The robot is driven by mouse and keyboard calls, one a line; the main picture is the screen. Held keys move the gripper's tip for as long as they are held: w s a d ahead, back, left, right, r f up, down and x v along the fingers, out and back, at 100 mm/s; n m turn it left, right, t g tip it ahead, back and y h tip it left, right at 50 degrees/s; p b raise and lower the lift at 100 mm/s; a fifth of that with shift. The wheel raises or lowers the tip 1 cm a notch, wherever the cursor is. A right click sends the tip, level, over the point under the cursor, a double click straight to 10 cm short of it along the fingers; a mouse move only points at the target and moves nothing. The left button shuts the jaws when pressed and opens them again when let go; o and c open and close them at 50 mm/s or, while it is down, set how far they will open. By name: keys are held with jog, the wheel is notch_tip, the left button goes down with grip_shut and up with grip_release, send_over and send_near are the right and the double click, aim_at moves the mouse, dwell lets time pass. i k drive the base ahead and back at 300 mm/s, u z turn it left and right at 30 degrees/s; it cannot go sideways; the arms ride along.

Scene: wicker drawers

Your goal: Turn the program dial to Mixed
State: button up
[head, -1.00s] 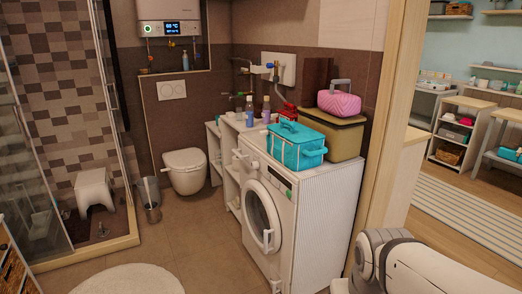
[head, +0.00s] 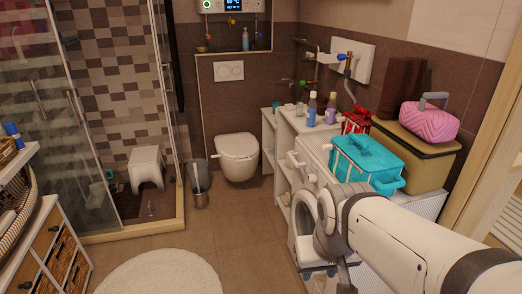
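The white washing machine (head: 318,152) stands along the right wall in the head view. Its front panel shows a pale knob-like part (head: 311,178), which may be the program dial; its marks are too small to read. The round door (head: 303,212) is partly hidden behind my arm. My arm comes in from the lower right, across the machine's front. My gripper (head: 328,268) is at the lower middle, in front of the door area in the picture. Its fingers are too unclear to show whether they are open or shut. I cannot tell whether it touches the machine.
A teal basket (head: 367,160), a red item (head: 355,121) and a brown box (head: 425,145) with a pink bag (head: 430,122) stand at the machine's top and back. A wicker drawer unit (head: 42,245) is at left. The floor around the round rug (head: 160,275) is clear.

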aim_at(311, 178)
jog(key=u, duration=0.35)
jog(key=i, duration=1.5)
jog(key=z, duration=0.2)
